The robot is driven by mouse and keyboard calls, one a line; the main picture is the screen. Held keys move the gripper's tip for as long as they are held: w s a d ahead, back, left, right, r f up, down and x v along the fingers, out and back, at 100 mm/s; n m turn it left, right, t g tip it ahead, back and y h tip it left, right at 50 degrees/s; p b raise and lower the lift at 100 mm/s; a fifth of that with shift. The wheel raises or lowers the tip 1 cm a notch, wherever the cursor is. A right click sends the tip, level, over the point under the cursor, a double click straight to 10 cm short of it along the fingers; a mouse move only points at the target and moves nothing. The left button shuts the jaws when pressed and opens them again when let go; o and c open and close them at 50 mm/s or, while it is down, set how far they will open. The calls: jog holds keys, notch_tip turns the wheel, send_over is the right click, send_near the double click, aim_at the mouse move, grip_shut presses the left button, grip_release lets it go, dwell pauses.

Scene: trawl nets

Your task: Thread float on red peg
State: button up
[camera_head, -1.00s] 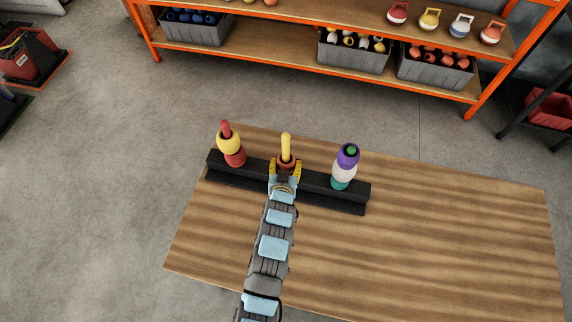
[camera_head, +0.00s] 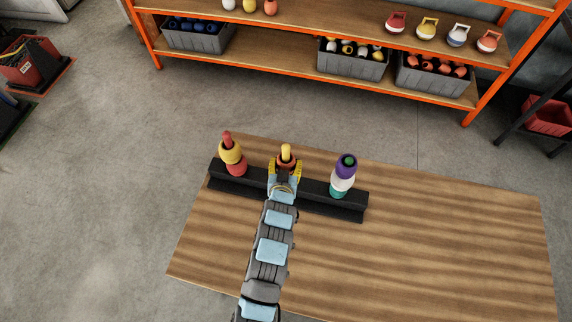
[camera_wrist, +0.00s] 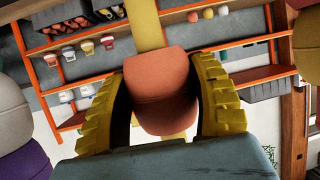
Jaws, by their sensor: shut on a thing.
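The red peg (camera_head: 227,136) stands at the left end of the black rack, its tip bare above a yellow float (camera_head: 231,152) and a red float (camera_head: 237,169). My gripper (camera_head: 285,168) is at the middle yellow peg (camera_head: 286,151), shut on an orange float (camera_head: 285,162). In the wrist view the orange float (camera_wrist: 162,90) sits between the two yellow fingers. The yellow peg (camera_wrist: 147,25) shows above and below it, so the float appears to be around the peg. My gripper hides the peg's lower part.
The black rack (camera_head: 318,202) lies on the wooden table (camera_head: 440,240). Its right peg (camera_head: 348,160) carries purple, white and teal floats. The table is clear to the right. An orange shelf with grey bins (camera_head: 353,64) stands behind.

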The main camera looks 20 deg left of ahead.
jog(key=shift+r+p, duration=3.2)
jog(key=shift+r, duration=4.25)
jog(key=shift+r, duration=0.1)
